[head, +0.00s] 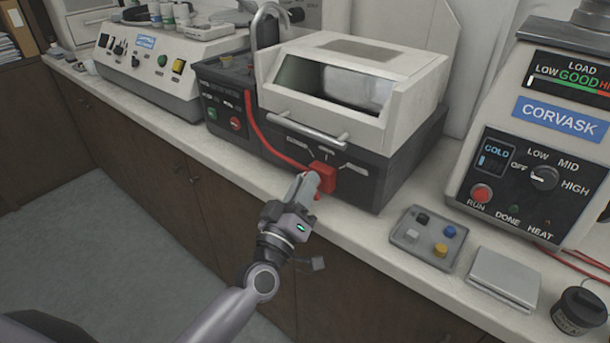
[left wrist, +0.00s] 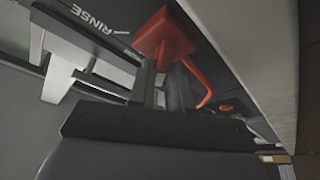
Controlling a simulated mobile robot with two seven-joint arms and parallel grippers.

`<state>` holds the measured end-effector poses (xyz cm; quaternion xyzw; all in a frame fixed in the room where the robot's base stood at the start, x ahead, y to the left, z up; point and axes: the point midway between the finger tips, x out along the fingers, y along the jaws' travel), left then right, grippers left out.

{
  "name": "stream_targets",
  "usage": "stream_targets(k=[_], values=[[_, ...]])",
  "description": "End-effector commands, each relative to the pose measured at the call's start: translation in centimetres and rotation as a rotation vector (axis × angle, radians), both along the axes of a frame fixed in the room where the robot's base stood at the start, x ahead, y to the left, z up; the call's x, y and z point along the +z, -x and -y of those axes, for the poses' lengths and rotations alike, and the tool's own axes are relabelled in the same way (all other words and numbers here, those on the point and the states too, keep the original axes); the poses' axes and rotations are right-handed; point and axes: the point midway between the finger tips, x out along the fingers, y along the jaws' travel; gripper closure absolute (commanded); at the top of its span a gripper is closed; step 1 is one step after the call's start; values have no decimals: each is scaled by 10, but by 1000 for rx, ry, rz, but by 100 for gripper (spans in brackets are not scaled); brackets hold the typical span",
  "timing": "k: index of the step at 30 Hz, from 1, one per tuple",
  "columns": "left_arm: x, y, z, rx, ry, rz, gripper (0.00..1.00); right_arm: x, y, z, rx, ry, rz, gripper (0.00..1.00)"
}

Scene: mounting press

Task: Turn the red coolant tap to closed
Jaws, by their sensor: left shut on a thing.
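The red coolant tap (head: 322,177) sits on the dark front face of the cutting machine (head: 372,172), with a red hose running to it from the left. In the left wrist view the red tap (left wrist: 163,40) is a block at the fingertips. My left gripper (head: 310,186) is shut on the tap, and its fingers (left wrist: 165,82) hide part of it. Small labels stand around the tap; one reads RINSE in the left wrist view. The tap's exact setting cannot be told. My right gripper is not in view.
A press marked CORVASK (head: 560,116) stands at the right. A grey tray (head: 406,240) with several coloured pieces, a flat silver box (head: 502,278) and a dark jar (head: 578,312) lie on the counter. A control box (head: 150,85) stands at the left.

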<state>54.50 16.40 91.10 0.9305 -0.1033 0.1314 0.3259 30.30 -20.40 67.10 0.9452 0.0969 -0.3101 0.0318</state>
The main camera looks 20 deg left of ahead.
Motion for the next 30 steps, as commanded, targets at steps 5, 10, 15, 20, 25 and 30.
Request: stream_targets(k=[5,10,15,20,25,30], values=[[0,0,0,-1,88,-35,100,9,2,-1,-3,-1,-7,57],[-1,0,0,-1,137,-53,100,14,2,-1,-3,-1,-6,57],[-2,0,-1,-1,156,-60,100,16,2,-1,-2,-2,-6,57],[-3,0,-1,-1,159,-61,100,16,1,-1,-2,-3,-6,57],[-3,0,-1,-1,159,-61,100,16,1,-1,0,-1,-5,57],[-3,0,-1,-1,158,-61,58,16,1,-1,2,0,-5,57]])
